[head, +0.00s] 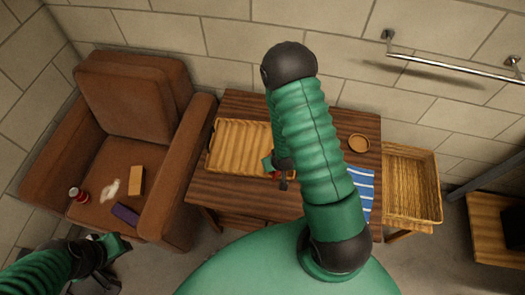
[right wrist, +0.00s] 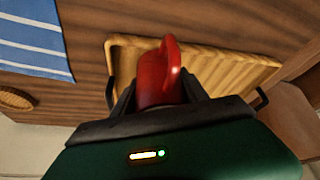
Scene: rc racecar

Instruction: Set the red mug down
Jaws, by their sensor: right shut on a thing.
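My right gripper (right wrist: 155,98) is shut on the red mug (right wrist: 160,75), which shows between the dark fingers in the right wrist view. In that view the mug overlaps the near edge of the slatted wooden tray (right wrist: 225,75). I cannot tell whether it touches the tray. In the head view my right gripper (head: 278,170) is at the right end of the tray (head: 235,145), and my own arm hides most of it and the mug. My left gripper (head: 112,248) is at the lower left, in front of the armchair; its fingers are unclear.
The tray lies on a dark wooden table (head: 232,198). A round brown dish (head: 358,143) and a blue striped cloth (head: 362,185) are on its right part. A wicker basket (head: 425,220) stands right of the table. A brown armchair (head: 130,100) at left holds several small things.

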